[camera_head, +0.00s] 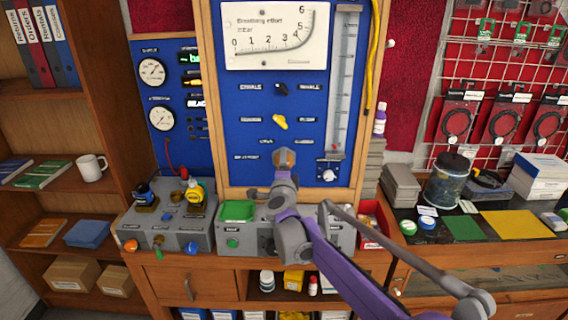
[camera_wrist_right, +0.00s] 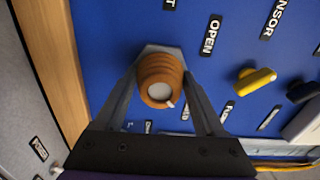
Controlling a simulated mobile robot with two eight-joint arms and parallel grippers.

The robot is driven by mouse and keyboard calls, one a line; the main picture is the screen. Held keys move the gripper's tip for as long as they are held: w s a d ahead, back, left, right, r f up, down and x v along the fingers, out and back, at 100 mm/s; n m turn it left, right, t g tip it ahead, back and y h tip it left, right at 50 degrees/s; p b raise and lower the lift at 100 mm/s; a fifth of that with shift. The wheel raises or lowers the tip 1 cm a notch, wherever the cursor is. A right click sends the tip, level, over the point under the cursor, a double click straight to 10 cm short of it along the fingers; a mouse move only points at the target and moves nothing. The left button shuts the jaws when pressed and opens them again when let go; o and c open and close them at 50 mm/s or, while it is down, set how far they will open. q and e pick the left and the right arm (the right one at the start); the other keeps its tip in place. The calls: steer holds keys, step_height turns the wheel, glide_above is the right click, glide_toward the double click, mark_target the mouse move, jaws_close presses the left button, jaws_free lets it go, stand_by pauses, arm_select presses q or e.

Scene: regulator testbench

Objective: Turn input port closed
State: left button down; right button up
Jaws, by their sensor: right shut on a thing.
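The input port is seen in the right wrist view as an orange-brown ribbed round knob (camera_wrist_right: 160,80) with a pale centre, on the blue panel (camera_wrist_right: 110,30). My right gripper (camera_wrist_right: 158,92) has one finger on each side of it and is shut on it. In the head view my right gripper (camera_head: 284,165) reaches the lower part of the blue panel and the brown knob shows at its tip. A label reading OPEN stands beside the knob in the wrist view. Labels under the gripper are partly hidden. My left gripper is not in view.
A yellow knob (camera_head: 279,122) and a black knob (camera_head: 281,87) sit above on the panel. A white knob (camera_head: 328,175) is to the right. A wooden frame (camera_head: 205,100) edges the panel. Grey boxes (camera_head: 165,222) stand below it.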

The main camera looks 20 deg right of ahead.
steer(key=shift+m, duration=0.3)
stand_by(0.4)
steer(key=o, duration=1.3)
steer(key=shift+o, duration=0.2)
steer(key=b+v, duration=0.1)
steer(key=v, duration=1)
steer(key=shift+b, duration=0.3)
steer(key=shift+w, duration=0.1)
